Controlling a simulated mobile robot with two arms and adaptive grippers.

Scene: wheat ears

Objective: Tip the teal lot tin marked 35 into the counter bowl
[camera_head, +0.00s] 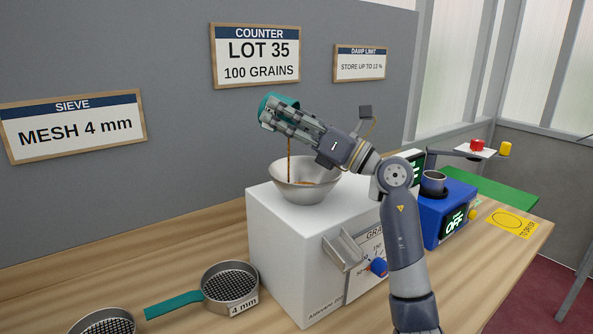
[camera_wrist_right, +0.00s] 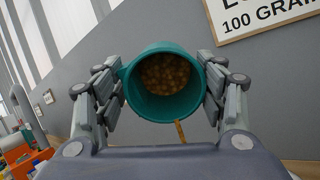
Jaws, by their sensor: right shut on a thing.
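The teal tin (camera_head: 270,103) is held tilted above the counter bowl by my right gripper (camera_head: 283,119), which is shut on it. In the right wrist view the tin (camera_wrist_right: 131,94) sits between both fingers of the gripper (camera_wrist_right: 163,90), its mouth facing the camera with brown grain inside. A thin stream of grain (camera_head: 290,160) falls from the tin into the metal bowl (camera_head: 307,190). Some grain shows in the bowl. The bowl sits on top of the white counter machine (camera_head: 275,240). The tin's number cannot be seen. My left gripper is not in view.
A sieve marked 4 mm (camera_head: 230,284) with a teal handle and another sieve (camera_head: 105,322) lie at the front left. The wall sign (camera_head: 256,57) reads LOT 35, 100 GRAINS.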

